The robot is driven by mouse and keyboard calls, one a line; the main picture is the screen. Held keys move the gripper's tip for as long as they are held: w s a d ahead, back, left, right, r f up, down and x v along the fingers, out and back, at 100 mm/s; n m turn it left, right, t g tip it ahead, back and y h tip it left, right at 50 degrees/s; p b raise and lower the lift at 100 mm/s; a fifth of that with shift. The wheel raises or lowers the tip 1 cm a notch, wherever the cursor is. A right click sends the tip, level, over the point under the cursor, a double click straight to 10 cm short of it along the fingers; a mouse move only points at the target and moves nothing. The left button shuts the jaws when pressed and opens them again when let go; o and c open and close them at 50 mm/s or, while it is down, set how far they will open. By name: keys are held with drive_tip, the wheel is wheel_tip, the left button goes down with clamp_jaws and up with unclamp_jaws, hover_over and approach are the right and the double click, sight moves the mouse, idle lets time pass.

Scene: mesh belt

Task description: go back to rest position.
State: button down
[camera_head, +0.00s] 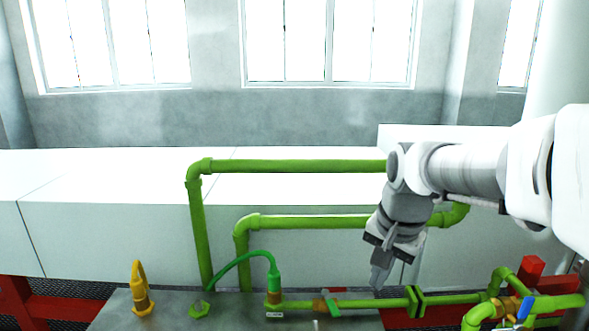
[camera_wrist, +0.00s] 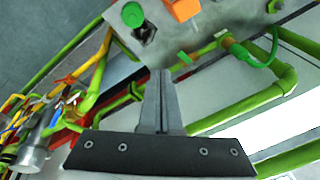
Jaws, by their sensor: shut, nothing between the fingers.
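My gripper (camera_head: 379,279) is shut and empty. In the head view it points down from my arm, which reaches in from the right, and it hangs in front of the white panel, above the pipework. In the wrist view the closed fingers of my gripper (camera_wrist: 158,76) show at the middle, touching nothing that I can make out. The lower end of the gripper lies close above the horizontal green pipe (camera_head: 375,302) in the head view; the exact gap cannot be told.
Green pipes (camera_head: 300,166) run behind my arm. A yellow fitting (camera_head: 140,290) and a green hose (camera_head: 238,262) stand on the grey plate (camera_head: 170,316). A blue-handled valve (camera_head: 525,307) and a red post (camera_head: 531,268) are at right. Above the white boxes (camera_head: 110,190) there is free room.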

drive_tip(key=s+n+t, duration=0.3)
drive_tip(key=s+n, duration=0.4)
drive_tip(key=s, duration=0.9)
drive_tip(key=w+d+f+n+g+y+b, duration=0.1)
drive_tip(key=w+f+n+g+y+b, duration=0.15)
drive_tip(key=w, duration=1.45)
drive_tip(key=w+d+f+n+y, duration=0.2)
drive_tip(key=w+d+f+y, duration=0.35)
drive_tip(key=w+f, duration=0.9)
drive_tip(key=shift+g+h, duration=0.35)
drive_tip(key=shift+h, duration=0.45)
drive_tip(key=x, duration=0.5)
drive_tip(key=d+x, duration=0.1)
drive_tip(key=x, duration=0.2)
drive_tip(key=shift+w+f, duration=0.2)
drive_tip(key=shift+w, duration=0.1)
drive_tip(key=a, duration=0.1)
drive_tip(key=s+a, duration=0.1)
drive_tip(key=a, duration=0.1)
drive_tip(key=shift+a+r, duration=0.15)
drive_tip(key=shift+r, duration=0.05)
drive_tip(key=shift+a, duration=0.25)
drive_tip(key=shift+f, duration=0.2)
